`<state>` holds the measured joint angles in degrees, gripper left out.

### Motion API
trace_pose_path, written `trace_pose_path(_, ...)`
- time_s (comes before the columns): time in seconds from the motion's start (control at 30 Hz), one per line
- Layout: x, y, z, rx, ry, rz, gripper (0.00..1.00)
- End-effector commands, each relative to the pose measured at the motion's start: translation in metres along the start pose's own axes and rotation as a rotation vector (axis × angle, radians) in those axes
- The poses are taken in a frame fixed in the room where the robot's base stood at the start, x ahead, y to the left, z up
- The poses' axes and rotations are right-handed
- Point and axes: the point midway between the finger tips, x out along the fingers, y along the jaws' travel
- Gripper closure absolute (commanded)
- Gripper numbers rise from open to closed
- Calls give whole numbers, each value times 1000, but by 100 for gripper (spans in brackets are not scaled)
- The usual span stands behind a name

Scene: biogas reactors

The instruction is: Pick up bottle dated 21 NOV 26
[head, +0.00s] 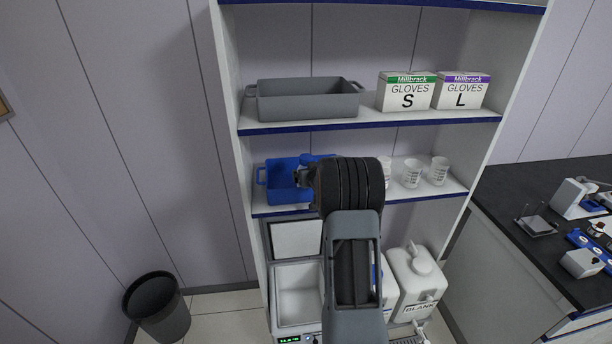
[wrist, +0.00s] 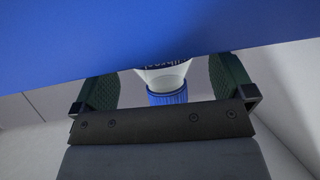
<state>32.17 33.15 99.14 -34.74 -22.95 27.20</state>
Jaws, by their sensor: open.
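A bottle (wrist: 165,76) with a ribbed blue cap (wrist: 168,98) shows in the wrist view, between the fingers of my gripper (wrist: 163,85). The gripper is open, with a gap visible on both sides of the cap. Only the bottle's cap end and a strip of printed lettering show; a large blue surface (wrist: 130,35) hides the rest. No date can be read, so I cannot tell whether it is the bottle dated 21 NOV 26. In the head view my arm reaches to the middle shelf beside a blue bin (head: 276,186), and my fingers are mostly hidden.
Clear beakers (head: 411,174) stand right of my arm on the middle shelf. Above are a grey tray (head: 308,106) and two glove boxes (head: 406,92). Below are an open white-lined box (head: 298,295) and a white container marked BLANK (head: 415,280). A black bin (head: 158,308) stands left.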

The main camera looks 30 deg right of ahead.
Motion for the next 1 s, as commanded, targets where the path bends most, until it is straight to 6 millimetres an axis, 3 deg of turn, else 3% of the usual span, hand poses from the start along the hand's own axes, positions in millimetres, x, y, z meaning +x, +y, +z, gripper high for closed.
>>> trace_pose_path(0.3, 32, -1, -1, -1, 0, -1, 0)
trace_pose_path(0.6, 34, -1, 0, -1, 0, 0, 1)
trace_pose_path(1.0, 34, -1, 0, -1, 0, 0, 39)
